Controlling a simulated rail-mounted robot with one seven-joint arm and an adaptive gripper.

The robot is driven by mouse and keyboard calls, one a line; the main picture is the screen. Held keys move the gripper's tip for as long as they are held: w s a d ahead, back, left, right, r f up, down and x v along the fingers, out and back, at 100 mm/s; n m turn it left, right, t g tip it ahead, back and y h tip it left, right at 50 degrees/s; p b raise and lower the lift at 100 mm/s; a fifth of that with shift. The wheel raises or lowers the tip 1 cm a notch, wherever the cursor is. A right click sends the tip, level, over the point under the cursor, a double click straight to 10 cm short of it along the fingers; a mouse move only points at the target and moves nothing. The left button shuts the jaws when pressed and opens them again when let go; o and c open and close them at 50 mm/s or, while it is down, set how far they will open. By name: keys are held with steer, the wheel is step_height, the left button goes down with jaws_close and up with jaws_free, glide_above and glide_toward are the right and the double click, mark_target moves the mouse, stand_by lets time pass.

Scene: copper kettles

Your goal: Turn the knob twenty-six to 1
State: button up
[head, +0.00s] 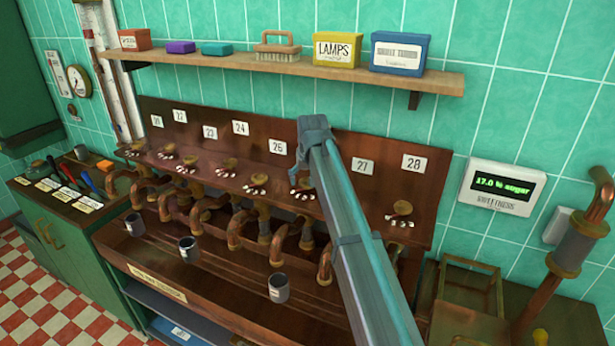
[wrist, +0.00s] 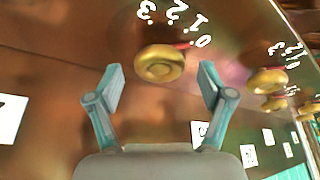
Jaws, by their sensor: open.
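In the wrist view a round brass knob (wrist: 160,63) sits on the brown panel, with white marks 0, 1, 2 and 3 in an arc beside it. A red pointer at its edge shows toward the 0. My gripper (wrist: 160,72) is open, its two fingers apart on either side of the knob with gaps. In the head view my gripper (head: 303,160) is over the panel between the plates that look like 25 (head: 278,146) and 27 (head: 362,165). The knob (head: 305,185) there is partly behind it. No plate 26 is readable; my arm covers that part.
Similar knobs stand in a row, such as one under 28 (head: 402,208) and a neighbour in the wrist view (wrist: 267,82). Copper pipes and several grey cups (head: 279,288) are below. A wooden shelf (head: 280,66) with boxes runs above.

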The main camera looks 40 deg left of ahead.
steer(key=shift+f, duration=0.1)
steer(key=c, duration=1.2)
steer(key=shift+o, duration=0.2)
steer(key=shift+n, duration=0.3)
steer(key=shift+w+n+g+y+b, duration=0.1)
steer(key=shift+n+g+y+b, duration=0.3)
steer(key=shift+n, duration=0.4)
steer(key=shift+n+g+b, duration=0.6)
steer(key=shift+n+g, duration=0.1)
steer(key=shift+n, duration=1.1)
steer(key=o, duration=1.2)
steer(key=shift+c, duration=0.2)
